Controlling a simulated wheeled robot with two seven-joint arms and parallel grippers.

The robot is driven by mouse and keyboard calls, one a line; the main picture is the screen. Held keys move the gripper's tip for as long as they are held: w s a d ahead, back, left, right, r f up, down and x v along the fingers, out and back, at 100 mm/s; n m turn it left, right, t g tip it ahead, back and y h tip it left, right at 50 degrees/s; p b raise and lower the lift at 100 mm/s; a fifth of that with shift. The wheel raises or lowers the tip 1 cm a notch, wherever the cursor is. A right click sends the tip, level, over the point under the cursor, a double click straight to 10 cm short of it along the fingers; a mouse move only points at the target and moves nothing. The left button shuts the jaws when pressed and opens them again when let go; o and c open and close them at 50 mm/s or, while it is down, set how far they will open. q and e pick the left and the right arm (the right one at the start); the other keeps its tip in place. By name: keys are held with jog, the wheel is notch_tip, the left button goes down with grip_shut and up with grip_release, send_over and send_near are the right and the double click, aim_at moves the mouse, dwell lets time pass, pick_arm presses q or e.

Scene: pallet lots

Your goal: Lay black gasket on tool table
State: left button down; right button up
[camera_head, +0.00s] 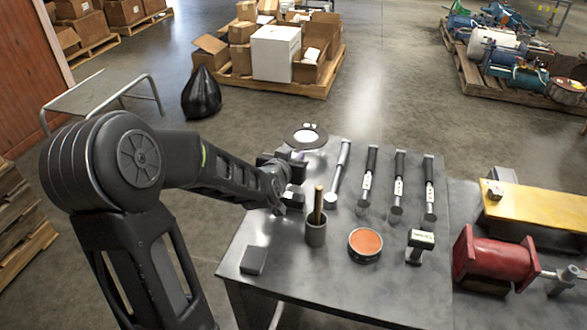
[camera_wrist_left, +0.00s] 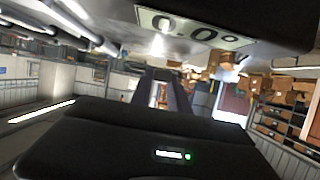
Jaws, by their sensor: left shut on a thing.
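The black gasket (camera_head: 290,139), a flat dark ring with a bright centre, shows at the far left corner of the tool table (camera_head: 290,270) in the head view. Part of it reaches past the table's edge in the picture. My left gripper (camera_head: 297,167) is just on the near side of the ring, above the table's left side, and is shut on it. The fingertips are small and dark there, so the exact contact is hard to see. In the left wrist view, dark parts fill much of the picture and the gasket cannot be made out. My right gripper is not in view.
The table bears several black-handled tools (camera_head: 368,175), a grey cup (camera_head: 316,234) with a stick, an orange-topped tin (camera_head: 365,243), a small gauge (camera_head: 421,239) and a dark block (camera_head: 254,260). A red cylinder (camera_head: 495,259) lies to the right. Bare tabletop shows at the front.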

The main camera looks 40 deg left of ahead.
pick_arm(q)
jog(key=shift+f+b, duration=0.45)
jog(key=shift+f, duration=1.5)
jog(key=shift+r, duration=0.1)
jog(key=shift+f+b, duration=0.6)
jog(key=shift+b, duration=0.1)
jog(key=shift+s, duration=0.1)
